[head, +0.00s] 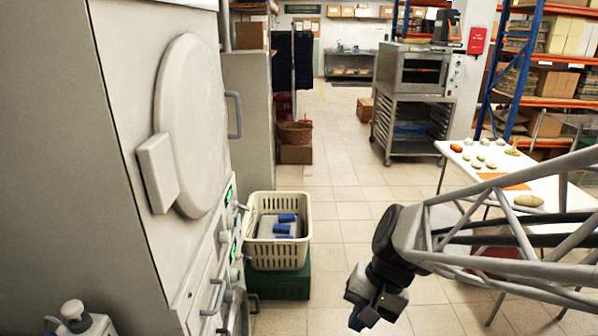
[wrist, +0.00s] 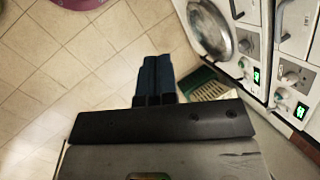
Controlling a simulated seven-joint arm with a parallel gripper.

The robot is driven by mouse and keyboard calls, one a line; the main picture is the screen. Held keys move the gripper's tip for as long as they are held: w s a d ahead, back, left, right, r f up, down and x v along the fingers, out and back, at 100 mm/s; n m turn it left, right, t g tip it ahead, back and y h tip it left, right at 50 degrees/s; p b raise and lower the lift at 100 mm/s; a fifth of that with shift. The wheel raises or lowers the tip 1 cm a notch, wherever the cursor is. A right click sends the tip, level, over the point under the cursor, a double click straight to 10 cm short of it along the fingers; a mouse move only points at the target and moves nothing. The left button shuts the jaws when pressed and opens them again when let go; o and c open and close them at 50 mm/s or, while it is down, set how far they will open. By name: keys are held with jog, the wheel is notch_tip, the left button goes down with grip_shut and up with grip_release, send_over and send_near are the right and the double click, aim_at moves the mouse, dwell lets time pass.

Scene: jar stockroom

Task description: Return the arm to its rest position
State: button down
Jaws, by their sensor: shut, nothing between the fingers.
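My arm comes in from the right in the head view, and my gripper (head: 357,318) hangs low over the tiled floor, right of the crate. In the wrist view my gripper (wrist: 156,62) shows its two dark blue fingers side by side, shut with nothing between them. The gripper is apart from the machines and the crate.
A cream crate (head: 255,257) holding grey and blue items stands on a green box (head: 290,284) beside the large white machine (head: 120,130). A white table (head: 560,193) with several small items stands at right. A steel oven cart (head: 408,120) stands farther back. The middle aisle floor is clear.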

jog(key=s+d+r+n+t+h, duration=0.3)
jog(key=s+d+r+t+h, duration=0.1)
jog(key=d+r, duration=0.3)
jog(key=shift+s+d+r+h, duration=0.4)
jog(key=shift+s+r, duration=0.3)
jog(key=shift+s, duration=0.15)
dwell(1.6)
